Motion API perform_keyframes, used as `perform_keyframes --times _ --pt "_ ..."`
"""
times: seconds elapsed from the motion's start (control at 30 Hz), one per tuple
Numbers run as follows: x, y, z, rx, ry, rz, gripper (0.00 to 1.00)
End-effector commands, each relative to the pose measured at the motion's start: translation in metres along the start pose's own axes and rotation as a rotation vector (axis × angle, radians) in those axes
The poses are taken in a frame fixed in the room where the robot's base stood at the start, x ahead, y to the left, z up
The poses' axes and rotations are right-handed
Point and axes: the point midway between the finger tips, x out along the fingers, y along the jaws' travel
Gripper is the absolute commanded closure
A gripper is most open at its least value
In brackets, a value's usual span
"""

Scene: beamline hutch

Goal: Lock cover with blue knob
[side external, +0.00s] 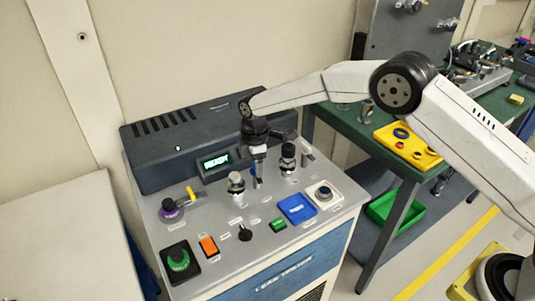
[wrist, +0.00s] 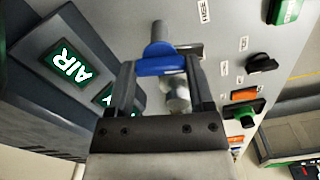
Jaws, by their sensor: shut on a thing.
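In the wrist view, a blue knob (wrist: 160,66), shaped like a short bar, lies between the two fingers of my gripper (wrist: 161,70). My gripper is shut on it. A grey post (wrist: 157,32) shows beside the knob. In the side view, my gripper (side external: 258,163) points down at the back of the console's sloped top, and a sliver of blue (side external: 258,171) shows at its fingers. I cannot tell which part is the cover or whether it is locked.
A silver fitting (side external: 236,183) and a black-topped fitting (side external: 288,158) flank my gripper closely. The raised housing with the lit display (side external: 215,160) stands behind. A purple knob (side external: 169,208), black knob (side external: 244,233), blue square (side external: 297,208) and green knob (side external: 178,259) are nearer the front.

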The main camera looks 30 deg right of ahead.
Motion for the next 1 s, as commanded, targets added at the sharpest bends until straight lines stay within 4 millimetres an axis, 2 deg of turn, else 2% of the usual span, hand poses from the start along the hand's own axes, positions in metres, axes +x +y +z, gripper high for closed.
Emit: perform_keyframes --times 1.0 --pt "-0.0014 0.0003 -0.0005 0.949 0.001 0.001 0.91"
